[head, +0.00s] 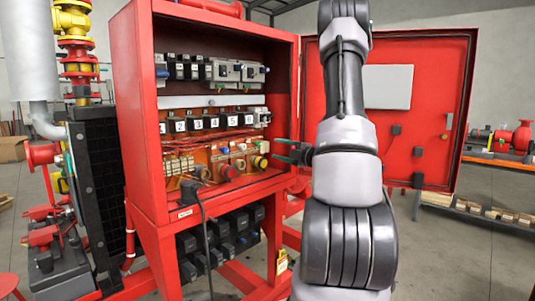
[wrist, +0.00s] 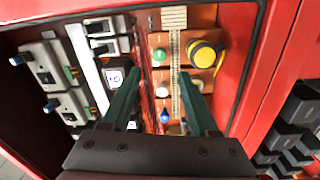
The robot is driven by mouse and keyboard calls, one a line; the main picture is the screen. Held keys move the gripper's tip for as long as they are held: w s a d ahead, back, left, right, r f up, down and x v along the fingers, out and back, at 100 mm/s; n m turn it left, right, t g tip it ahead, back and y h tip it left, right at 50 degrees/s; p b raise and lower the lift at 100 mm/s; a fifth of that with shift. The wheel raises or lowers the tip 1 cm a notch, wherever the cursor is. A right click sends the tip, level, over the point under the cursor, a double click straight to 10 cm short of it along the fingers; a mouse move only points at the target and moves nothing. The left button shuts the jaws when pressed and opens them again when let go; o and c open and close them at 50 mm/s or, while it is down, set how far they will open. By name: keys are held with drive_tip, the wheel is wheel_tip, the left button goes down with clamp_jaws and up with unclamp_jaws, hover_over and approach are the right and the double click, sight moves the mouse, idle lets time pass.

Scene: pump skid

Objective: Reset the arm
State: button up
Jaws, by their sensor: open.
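My gripper (head: 285,151) is in front of the right side of the open red cabinet (head: 143,120), at about the height between the numbered switch row and the knob row. In the wrist view my gripper (wrist: 157,100) shows two dark green fingers spread apart with nothing between them. Beyond the fingers are the cabinet's orange panel, round knobs and a numbered switch (wrist: 115,76). My arm (head: 345,150) stands upright in the head view and hides part of the cabinet door.
The open cabinet door (head: 440,120) is on the right, behind my arm. Numbered switches (head: 213,122) and a yellow-and-black knob (head: 259,162) line the cabinet. A black cable (head: 203,225) hangs in front. Pipes and a black radiator (head: 97,180) stand at left. Open floor shows at right.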

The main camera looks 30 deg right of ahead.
drive_tip(key=s+a+r+n+g+y, duration=0.25)
drive_tip(key=s+a+n+g, duration=0.2)
drive_tip(key=a+n, duration=0.35)
drive_tip(key=s+a+r+n+g+y, duration=0.1)
drive_tip(key=s+a+r+n+g, duration=0.2)
drive_tip(key=s+a+n, duration=0.35)
drive_tip(key=s+a+r+n+g+y, duration=0.1)
drive_tip(key=s+a+r+n+g, duration=0.2)
drive_tip(key=a+n, duration=0.65)
drive_tip(key=s+d+r+n+h, duration=0.2)
drive_tip(key=s+n+h, duration=0.6)
drive_tip(key=n, duration=1.6)
drive_tip(key=shift+s+r+h, duration=0.35)
drive_tip(key=shift+s+r, duration=0.35)
drive_tip(key=shift+s, duration=2.1)
drive_tip(key=shift+d+t, duration=0.1)
drive_tip(key=shift+t, duration=0.15)
